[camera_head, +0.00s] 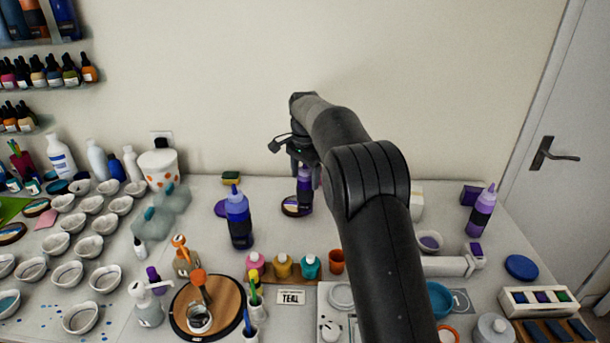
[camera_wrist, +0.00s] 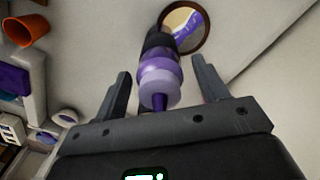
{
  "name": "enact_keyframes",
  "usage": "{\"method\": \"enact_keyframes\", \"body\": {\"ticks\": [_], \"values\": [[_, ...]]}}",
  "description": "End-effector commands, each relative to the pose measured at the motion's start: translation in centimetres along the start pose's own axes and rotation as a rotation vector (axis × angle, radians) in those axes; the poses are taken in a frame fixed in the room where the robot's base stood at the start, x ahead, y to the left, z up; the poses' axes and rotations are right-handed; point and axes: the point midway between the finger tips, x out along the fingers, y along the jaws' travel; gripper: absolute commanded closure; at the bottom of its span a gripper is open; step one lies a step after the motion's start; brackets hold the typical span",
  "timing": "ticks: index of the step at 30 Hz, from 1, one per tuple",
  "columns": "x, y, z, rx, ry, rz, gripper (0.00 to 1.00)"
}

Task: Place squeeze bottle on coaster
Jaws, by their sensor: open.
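The squeeze bottle (camera_head: 305,190) has a dark band and a purple top, and stands upright at the back of the table. The round brown-rimmed coaster (camera_head: 290,208) is under or right at its base. In the wrist view the bottle (camera_wrist: 158,75) overlaps the coaster (camera_wrist: 206,36), which has a purple and white face; its base looks off the middle. The exact contact is hidden. My gripper (camera_head: 303,162) is above the bottle. In the wrist view my gripper (camera_wrist: 163,82) has its fingers apart on either side of the bottle, with gaps showing.
A blue-purple bottle (camera_head: 239,222) stands to the left, and another purple bottle (camera_head: 482,212) far right. A sponge (camera_head: 231,177) and a purple disc (camera_head: 221,209) lie nearby. Paint jars (camera_head: 283,266) and an orange cup (camera_head: 336,261) stand in front. The wall is close behind.

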Motion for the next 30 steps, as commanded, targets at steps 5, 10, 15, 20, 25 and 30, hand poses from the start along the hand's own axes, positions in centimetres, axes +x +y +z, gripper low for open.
{"method": "enact_keyframes", "body": {"ticks": [5, 10, 15, 20, 25, 30], "values": [[-0.8, 0.0, 0.0, 0.000, 0.001, -0.002, 0.34], [-3.8, -0.1, 0.0, 0.000, 0.003, -0.005, 0.34], [-7.6, -0.1, -0.1, 0.000, 0.003, -0.004, 0.34], [-10.2, -0.1, -0.1, 0.000, 0.001, -0.001, 0.34], [-11.8, 0.0, 0.0, 0.000, 0.001, -0.001, 0.34], [-12.3, 0.0, 0.0, 0.000, 0.000, 0.000, 0.34]]}}
